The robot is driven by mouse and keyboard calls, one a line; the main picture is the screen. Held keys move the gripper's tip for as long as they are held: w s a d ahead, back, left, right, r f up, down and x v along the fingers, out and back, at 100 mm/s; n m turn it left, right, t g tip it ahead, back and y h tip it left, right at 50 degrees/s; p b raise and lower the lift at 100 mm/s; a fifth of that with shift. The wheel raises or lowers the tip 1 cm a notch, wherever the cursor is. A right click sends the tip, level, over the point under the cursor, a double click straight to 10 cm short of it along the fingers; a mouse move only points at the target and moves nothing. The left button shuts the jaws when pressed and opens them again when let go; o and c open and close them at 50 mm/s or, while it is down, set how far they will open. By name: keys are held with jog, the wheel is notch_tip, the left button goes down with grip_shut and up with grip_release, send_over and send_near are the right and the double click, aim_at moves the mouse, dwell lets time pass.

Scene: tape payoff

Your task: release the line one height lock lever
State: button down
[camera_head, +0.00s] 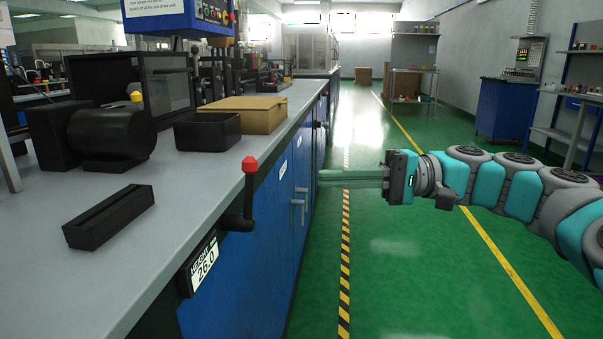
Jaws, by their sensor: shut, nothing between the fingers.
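A black lever with a red knob (249,164) stands upright at the front edge of the bench, on the blue cabinet side. Its lower end bends to a pivot just above a display (203,268) reading HEIGHT 26.0. I take this for the height lock lever; no line number is readable by it. My gripper (321,178) reaches in from the right with its thin greenish fingers pointing left. It is shut and empty, and in the picture its tips are to the right of the lever with a gap between them.
The grey bench top (165,255) carries a black slotted block (109,216), a black motor-like unit (110,137), a black bin (207,131) and a cardboard box (245,112). Cabinet handles (298,207) stick out below. The green aisle floor to the right is clear.

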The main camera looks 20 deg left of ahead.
jog(key=shift+v, duration=1.75)
jog(key=shift+s, duration=0.1)
